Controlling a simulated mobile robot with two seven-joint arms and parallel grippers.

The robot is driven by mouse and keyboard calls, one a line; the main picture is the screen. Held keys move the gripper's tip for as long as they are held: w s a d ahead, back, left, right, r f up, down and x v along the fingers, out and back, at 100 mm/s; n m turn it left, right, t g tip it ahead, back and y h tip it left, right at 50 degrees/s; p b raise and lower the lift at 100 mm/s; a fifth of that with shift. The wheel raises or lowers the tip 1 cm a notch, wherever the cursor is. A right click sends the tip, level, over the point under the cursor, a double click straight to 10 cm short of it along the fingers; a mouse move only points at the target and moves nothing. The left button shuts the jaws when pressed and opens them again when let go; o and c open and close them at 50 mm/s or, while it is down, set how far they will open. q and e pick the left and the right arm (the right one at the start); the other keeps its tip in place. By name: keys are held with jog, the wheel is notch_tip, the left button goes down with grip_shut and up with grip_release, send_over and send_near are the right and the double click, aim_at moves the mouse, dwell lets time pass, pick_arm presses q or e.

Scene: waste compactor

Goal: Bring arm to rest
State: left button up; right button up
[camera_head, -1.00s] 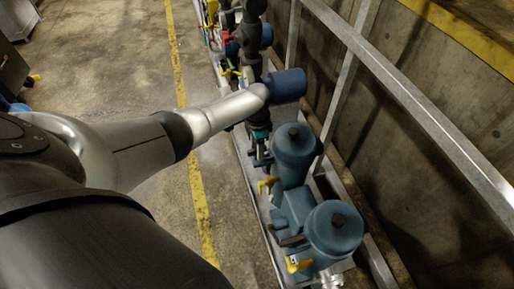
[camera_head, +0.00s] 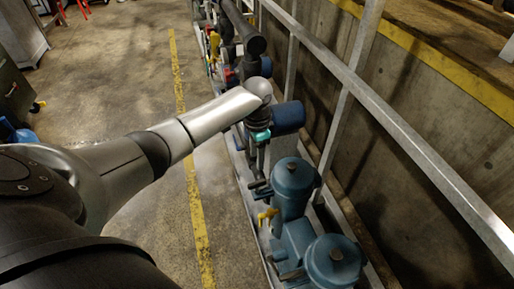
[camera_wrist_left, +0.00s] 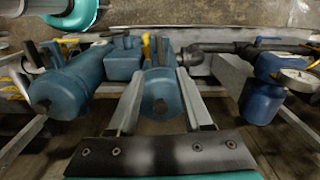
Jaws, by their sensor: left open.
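My left arm (camera_head: 190,128) reaches in from the left in the head view, over the floor toward the pipework. My left gripper (camera_head: 258,160) hangs below the arm's end, under a teal band, and shows small among the pipes and blue pumps. In the left wrist view, the two fingers of the left gripper (camera_wrist_left: 166,75) stand apart. A blue rounded housing (camera_wrist_left: 160,98) shows between and beyond them, and I see nothing held. Whether the fingers touch it I cannot tell. My right gripper is in neither view.
Blue pump housings (camera_head: 293,186) with a yellow valve handle (camera_head: 268,215) stand below and right of the gripper. A metal railing (camera_head: 400,135) runs along a concrete wall. Open floor with a yellow line (camera_head: 190,180) lies left. A pressure gauge (camera_wrist_left: 298,80) shows in the wrist view.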

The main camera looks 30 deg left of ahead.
pick_arm(q)
jog(key=shift+r, duration=0.9)
